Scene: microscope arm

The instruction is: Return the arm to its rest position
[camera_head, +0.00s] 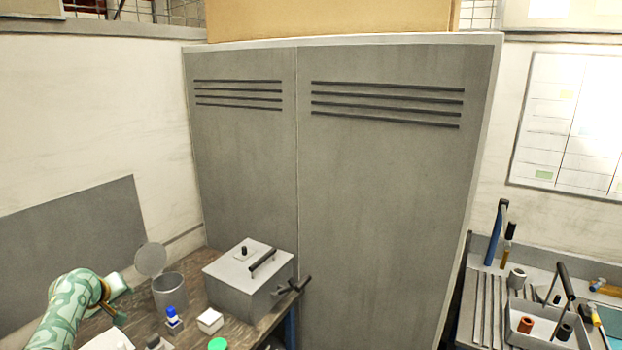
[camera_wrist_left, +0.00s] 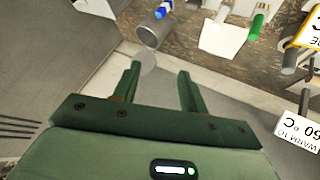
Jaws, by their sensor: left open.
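My left arm, pale green with a darker pattern, comes in at the lower left of the head view. Its gripper (camera_head: 116,302) is over the left part of the wooden bench (camera_head: 222,328). In the left wrist view the two dark green fingers (camera_wrist_left: 157,92) are spread apart with nothing between them. A grey metal can (camera_head: 169,293) with a raised round lid stands to the right of this gripper; a grey cylinder (camera_wrist_left: 152,34) shows beyond the fingertips in the wrist view. No microscope can be made out. My right gripper is not in view.
A grey box (camera_head: 243,295) with black handles stands on the bench before a tall grey cabinet (camera_head: 382,190). A blue-capped bottle (camera_head: 173,318), a small white block (camera_head: 210,320) and a green disc (camera_head: 217,344) are near the can. A cluttered second bench is at right.

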